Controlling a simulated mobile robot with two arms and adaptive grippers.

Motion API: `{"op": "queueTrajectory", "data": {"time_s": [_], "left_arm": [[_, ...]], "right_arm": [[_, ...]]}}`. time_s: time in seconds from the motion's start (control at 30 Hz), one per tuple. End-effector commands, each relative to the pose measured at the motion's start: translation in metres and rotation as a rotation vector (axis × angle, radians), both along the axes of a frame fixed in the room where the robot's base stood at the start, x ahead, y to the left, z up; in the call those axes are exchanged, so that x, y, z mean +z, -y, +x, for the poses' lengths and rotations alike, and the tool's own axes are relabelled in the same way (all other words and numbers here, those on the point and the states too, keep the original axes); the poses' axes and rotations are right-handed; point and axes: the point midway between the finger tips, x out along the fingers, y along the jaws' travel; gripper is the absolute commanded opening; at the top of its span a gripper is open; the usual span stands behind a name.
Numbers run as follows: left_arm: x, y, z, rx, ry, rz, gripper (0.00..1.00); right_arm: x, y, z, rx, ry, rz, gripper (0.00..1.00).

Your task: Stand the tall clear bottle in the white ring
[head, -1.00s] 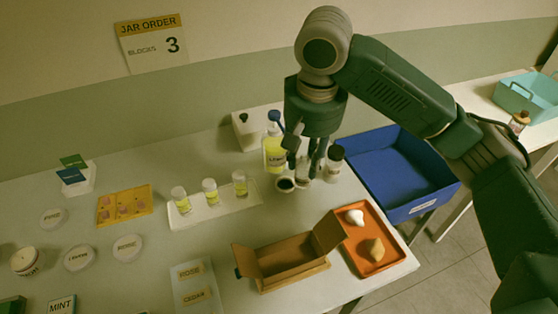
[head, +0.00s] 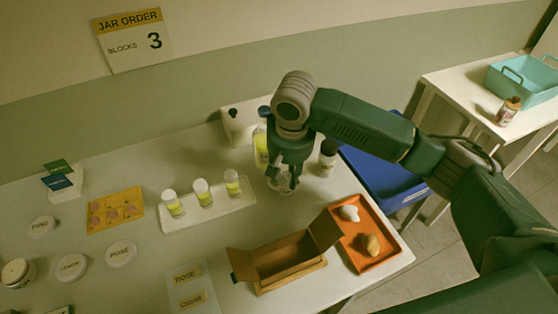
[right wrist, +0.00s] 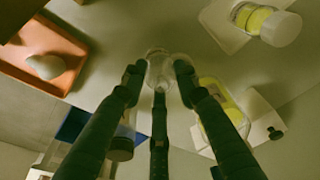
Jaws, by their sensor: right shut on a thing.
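My right gripper (head: 284,178) is shut on the tall clear bottle, pointing down at the table. The bottle (right wrist: 158,70) shows between the fingertips in the right wrist view. In the head view the fingers hide most of it, and only a pale, clear rim (head: 281,189) shows below them. The white ring cannot be told apart from that rim now; a dark round spot with a pale edge lay there earlier. I cannot tell whether the bottle touches the table. My left gripper is not in view.
A yellow bottle (head: 261,148) stands close behind the gripper, and a dark-capped bottle (head: 328,155) to its right. A white tray with three jars (head: 232,182) is at left. An open cardboard box (head: 286,262) and an orange tray (head: 384,262) are in front. A blue bin (head: 385,180) is at right.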

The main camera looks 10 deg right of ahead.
Motion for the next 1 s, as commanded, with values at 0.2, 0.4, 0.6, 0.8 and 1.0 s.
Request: {"op": "queueTrajectory", "data": {"time_s": [0.2,0.4,0.6,0.8,1.0], "left_arm": [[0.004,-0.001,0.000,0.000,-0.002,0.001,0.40],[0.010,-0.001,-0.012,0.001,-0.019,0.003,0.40],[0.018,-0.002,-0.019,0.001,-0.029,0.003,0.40],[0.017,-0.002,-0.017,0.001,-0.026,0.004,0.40],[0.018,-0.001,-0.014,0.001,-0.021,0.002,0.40]], "right_arm": [[-0.001,-0.004,0.018,0.001,-0.004,-0.001,0.00],[0.001,-0.009,0.040,-0.001,-0.004,0.000,0.00],[-0.010,-0.009,0.049,0.002,-0.007,-0.003,0.00],[-0.013,-0.010,0.050,0.002,-0.003,-0.001,0.00],[-0.015,-0.010,0.049,0.002,-0.004,-0.002,0.36]]}}
